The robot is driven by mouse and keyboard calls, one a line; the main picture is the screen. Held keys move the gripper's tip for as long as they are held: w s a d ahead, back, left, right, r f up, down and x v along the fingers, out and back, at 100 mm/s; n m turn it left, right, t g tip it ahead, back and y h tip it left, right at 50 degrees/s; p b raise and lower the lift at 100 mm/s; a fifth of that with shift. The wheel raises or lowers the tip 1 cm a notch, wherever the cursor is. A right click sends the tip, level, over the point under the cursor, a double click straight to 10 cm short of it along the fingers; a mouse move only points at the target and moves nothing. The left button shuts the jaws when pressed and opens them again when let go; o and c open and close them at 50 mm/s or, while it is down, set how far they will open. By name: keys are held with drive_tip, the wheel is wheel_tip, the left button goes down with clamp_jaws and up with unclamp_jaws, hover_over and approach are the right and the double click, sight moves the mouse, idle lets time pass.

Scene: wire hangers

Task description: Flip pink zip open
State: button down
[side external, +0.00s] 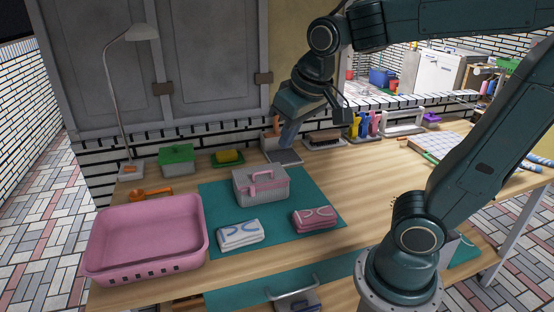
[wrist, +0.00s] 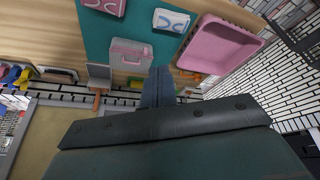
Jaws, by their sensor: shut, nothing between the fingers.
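A light grey box (side external: 258,192) with pink trim and a pink handle (side external: 268,177) stands on the teal mat (side external: 310,190). It also shows in the wrist view as a pink and grey box (wrist: 130,53). I cannot make out which part is the pink zip.
A pink basket (side external: 147,268) stands left of the mat. A lamp (side external: 124,110), green box (side external: 177,158) and yellow sponge (side external: 229,156) line the back.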

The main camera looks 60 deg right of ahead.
drive_tip(key=w+d+f+m+g+h, duration=0.1)
drive_tip(key=w+f+m, duration=0.15)
drive_tip(key=w, duration=0.45)
drive_tip(key=w+d+f+m+g+h, duration=0.1)
drive_tip(key=w+f+m+g+h, duration=0.15)
drive_tip(key=w, duration=0.45)
drive_tip(key=w+a+f+m+g+h, duration=0.1)
drive_tip(key=w+f+m+h, duration=0.1)
drive_tip(key=w+f, duration=0.6)
wheel_tip(320, 180, down, 4)
drive_tip(key=shift+w+m, duration=0.15)
drive_tip(key=shift+m, duration=0.15)
drive_tip(key=shift+f+g+h, duration=0.1)
drive_tip(key=shift+g+h, duration=0.15)
approach(249, 193)
wheel_tip(249, 193, down, 4)
drive_tip(key=w, duration=0.2)
drive_tip(key=shift+s+d, duration=1.2)
drive_tip(key=shift+d, duration=0.2)
